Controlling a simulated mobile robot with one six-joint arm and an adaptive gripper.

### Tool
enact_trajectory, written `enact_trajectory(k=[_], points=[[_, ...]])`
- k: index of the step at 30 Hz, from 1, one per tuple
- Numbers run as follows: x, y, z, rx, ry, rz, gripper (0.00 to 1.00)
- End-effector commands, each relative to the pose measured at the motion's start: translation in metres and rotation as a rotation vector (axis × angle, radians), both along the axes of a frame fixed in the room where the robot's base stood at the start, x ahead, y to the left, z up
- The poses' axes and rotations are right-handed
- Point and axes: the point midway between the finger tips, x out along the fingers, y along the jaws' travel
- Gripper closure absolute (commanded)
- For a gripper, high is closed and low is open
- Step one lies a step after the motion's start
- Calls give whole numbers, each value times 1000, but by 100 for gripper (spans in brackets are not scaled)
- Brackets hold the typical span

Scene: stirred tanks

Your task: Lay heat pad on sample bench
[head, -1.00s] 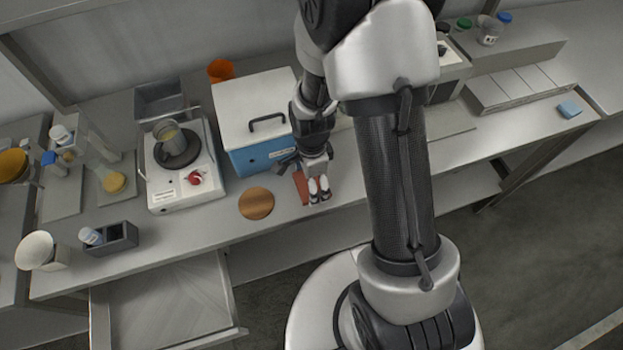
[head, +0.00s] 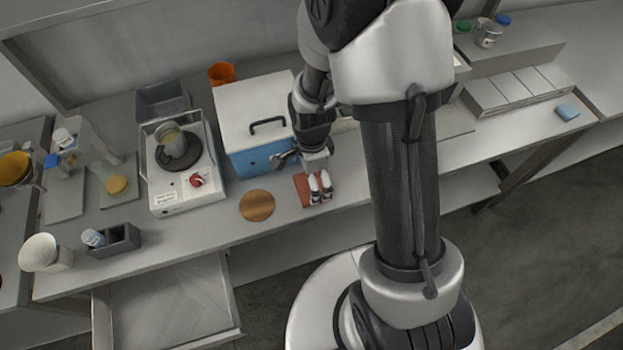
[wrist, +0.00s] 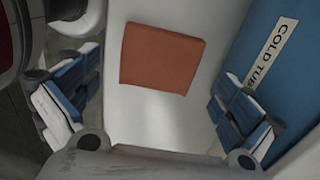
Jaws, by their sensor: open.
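The heat pad, a flat reddish-brown square (head: 302,184), lies on the grey bench (head: 345,188) near its front edge, in front of the blue cold tub. In the wrist view the whole pad (wrist: 160,58) shows flat on the pale surface, ahead of my fingers. My gripper (head: 303,174) is over the pad, and one finger covers part of it in the head view. In the wrist view my gripper (wrist: 157,108) is open and empty, with its blue-grey fingers wide apart, one on each side. The pad looks apart from both fingers.
The blue tub (head: 262,158) with a white lid stands close behind and left of my gripper; its label shows in the wrist view. A round brown disc (head: 257,206) lies left of the pad. A hotplate (head: 182,175) stands further left. An open drawer (head: 165,305) juts out below.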

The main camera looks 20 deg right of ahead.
Motion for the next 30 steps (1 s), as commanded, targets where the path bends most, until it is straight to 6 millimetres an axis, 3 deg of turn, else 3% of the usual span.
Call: enact_trajectory(k=[1, 6, 19, 23, 27, 30], points=[[1, 0, 17, 0, -5, 0, 0], [1, 0, 54, 0, -5, 0, 0], [-2, 0, 109, -1, -23, 70, 0], [-12, 0, 155, -13, -88, 280, 0], [-40, 0, 214, -55, -170, 612, 0], [-65, -1, 248, -103, -222, 849, 0]])
